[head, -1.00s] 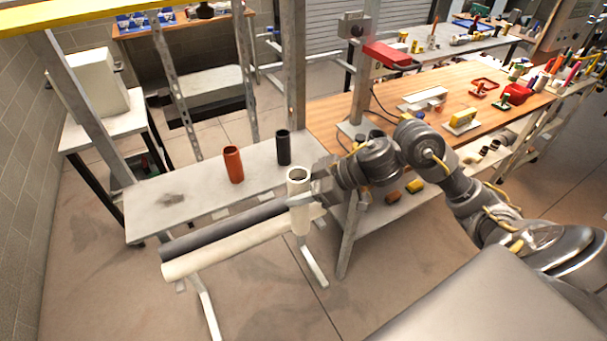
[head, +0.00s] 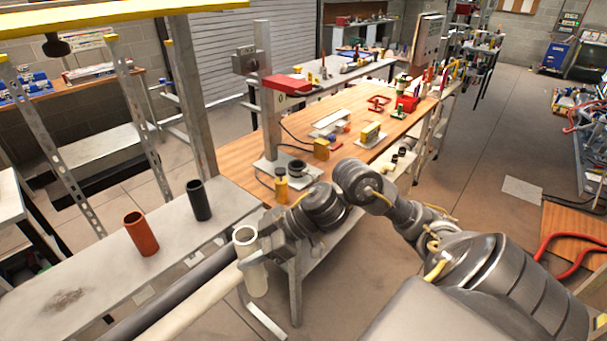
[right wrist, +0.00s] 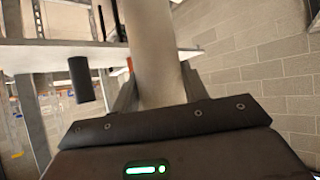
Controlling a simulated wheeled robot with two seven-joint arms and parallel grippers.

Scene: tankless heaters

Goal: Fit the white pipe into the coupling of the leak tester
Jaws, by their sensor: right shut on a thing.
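My right gripper (head: 266,238) is shut on the white pipe (head: 254,276), a short open-ended tube held roughly upright beside the grey bench's near edge. The right wrist view shows the pipe (right wrist: 152,50) between the gripper's fingers (right wrist: 158,92). The leak tester (head: 268,120) appears to be the grey post with a red top part, standing on the wooden bench beyond the gripper. At its base is a dark ring (head: 297,167), probably the coupling, beside a yellow-and-black fitting (head: 281,186). The pipe is apart from the tester. My left gripper is not in view.
An orange pipe (head: 141,234) and a black pipe (head: 199,201) stand on the grey bench (head: 85,285). Long dark and white pipes (head: 190,305) lie along its near side. The wooden bench (head: 240,165) carries small tools and fixtures. A metal upright (head: 190,100) rises between the benches.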

